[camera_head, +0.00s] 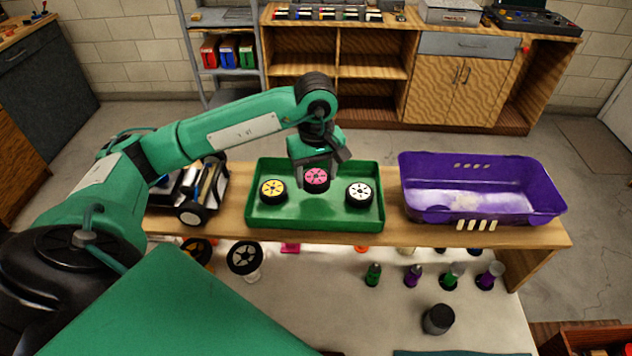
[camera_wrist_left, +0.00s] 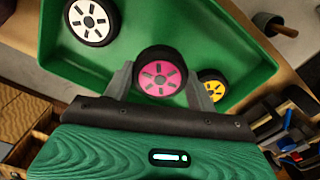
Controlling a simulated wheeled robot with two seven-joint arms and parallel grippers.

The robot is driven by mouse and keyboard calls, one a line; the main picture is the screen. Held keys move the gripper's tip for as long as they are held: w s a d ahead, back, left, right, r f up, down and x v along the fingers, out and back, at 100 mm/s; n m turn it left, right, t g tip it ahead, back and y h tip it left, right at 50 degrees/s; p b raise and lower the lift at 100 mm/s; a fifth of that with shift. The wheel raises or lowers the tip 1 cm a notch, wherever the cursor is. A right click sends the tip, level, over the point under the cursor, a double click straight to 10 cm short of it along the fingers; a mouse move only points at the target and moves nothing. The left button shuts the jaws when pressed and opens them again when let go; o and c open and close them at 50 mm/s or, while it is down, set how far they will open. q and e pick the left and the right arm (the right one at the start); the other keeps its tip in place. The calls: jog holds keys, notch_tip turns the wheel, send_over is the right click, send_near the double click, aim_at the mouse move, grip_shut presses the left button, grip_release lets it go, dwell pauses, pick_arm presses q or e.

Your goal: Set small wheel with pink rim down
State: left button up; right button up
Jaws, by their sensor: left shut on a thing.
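The small wheel with the pink rim (camera_head: 316,178) is in my left gripper (camera_head: 314,172), over the middle of the green tray (camera_head: 314,221). In the left wrist view the pink-rimmed wheel (camera_wrist_left: 160,74) sits between the two grey fingers of the left gripper (camera_wrist_left: 160,80), which are shut on it. I cannot tell whether its underside touches the tray floor. In the tray, a yellow-rimmed wheel (camera_head: 272,190) lies to its left and a white-rimmed wheel (camera_head: 359,192) to its right. My right gripper is not in view.
A purple bin (camera_head: 482,188) stands right of the tray on the wooden shelf. A racecar (camera_head: 195,195) is at the left, partly behind my arm. On the light table in front are a loose wheel (camera_head: 244,257) and several bottles (camera_head: 413,275).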

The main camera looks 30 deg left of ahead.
aim_at(316, 176)
pick_arm(q)
notch_tip(316, 176, down, 3)
jog(key=shift+f+p, duration=0.2)
jog(key=shift+p, duration=0.35)
jog(key=shift+f, duration=0.3)
jog(key=shift+f, duration=0.1)
jog(key=shift+f, duration=0.15)
jog(key=o, duration=1)
